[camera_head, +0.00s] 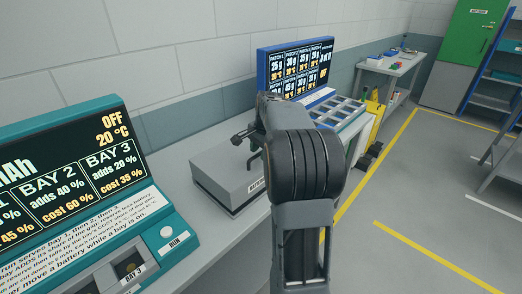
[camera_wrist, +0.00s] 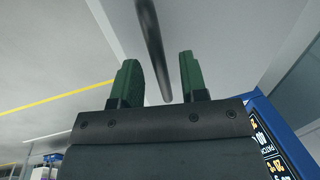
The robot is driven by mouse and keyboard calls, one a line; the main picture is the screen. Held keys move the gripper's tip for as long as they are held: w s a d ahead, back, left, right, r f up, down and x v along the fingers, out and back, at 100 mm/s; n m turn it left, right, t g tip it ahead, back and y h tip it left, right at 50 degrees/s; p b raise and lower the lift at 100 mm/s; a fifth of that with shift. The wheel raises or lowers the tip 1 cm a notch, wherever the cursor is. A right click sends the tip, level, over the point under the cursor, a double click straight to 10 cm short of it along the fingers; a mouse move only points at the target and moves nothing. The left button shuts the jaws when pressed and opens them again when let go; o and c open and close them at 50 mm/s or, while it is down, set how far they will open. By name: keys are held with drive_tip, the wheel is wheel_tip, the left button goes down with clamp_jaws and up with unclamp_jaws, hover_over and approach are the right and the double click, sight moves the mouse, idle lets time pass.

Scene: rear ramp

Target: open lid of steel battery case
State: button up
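The steel battery case (camera_head: 215,180) is a low grey box on the bench in the head view, with a small label on its front. Its lid lies flat and looks shut. My arm hides its right part. Dark thin parts stand over the lid beside my arm; I cannot tell handle from fingers there. In the wrist view my gripper (camera_wrist: 158,82) has two green fingers, spread apart. A dark rod (camera_wrist: 153,45), perhaps the lid's handle, runs between them with gaps on both sides. I cannot tell whether the rod belongs to the case.
A teal bay console (camera_head: 85,200) with a RUN button stands on the bench at the left. A blue-framed display (camera_head: 293,65) and a slotted tray (camera_head: 340,110) are behind the case. A green cabinet (camera_head: 470,40) stands far back.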

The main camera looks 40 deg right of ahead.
drive_tip(key=shift+c, duration=0.5)
clamp_jaws()
